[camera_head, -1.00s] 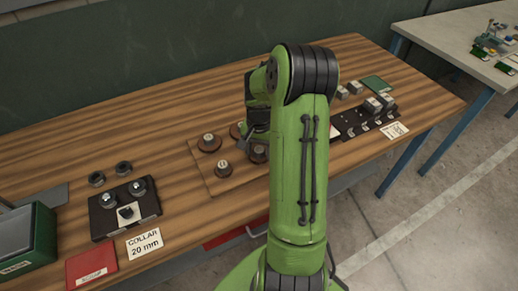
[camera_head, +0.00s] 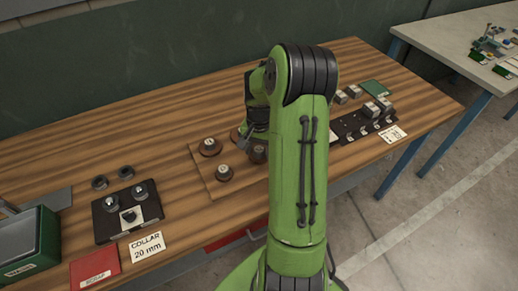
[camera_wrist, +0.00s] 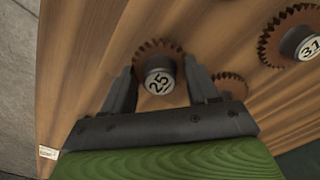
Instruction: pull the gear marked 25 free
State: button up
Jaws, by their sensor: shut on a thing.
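The gear marked 25 (camera_wrist: 158,82) shows in the wrist view, a brown toothed disc with a grey hub and a white number face. My gripper (camera_wrist: 160,70) is shut on it, with a dark finger on each side of the hub. I cannot tell whether the gear is clear of the wood below. In the head view, my gripper (camera_head: 250,131) is over the gear board (camera_head: 234,188), and my arm hides the held gear's number.
The gear marked 31 (camera_wrist: 300,43) stands to the right in the wrist view. Another toothed gear (camera_wrist: 231,86) is close beside the right finger. A black collar block (camera_head: 112,226) and a red tray (camera_head: 95,267) are at the left. Bare wood lies behind the board.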

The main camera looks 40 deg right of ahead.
notch_tip(320, 180, up, 5)
jog(key=p, duration=0.4)
dwell(0.3)
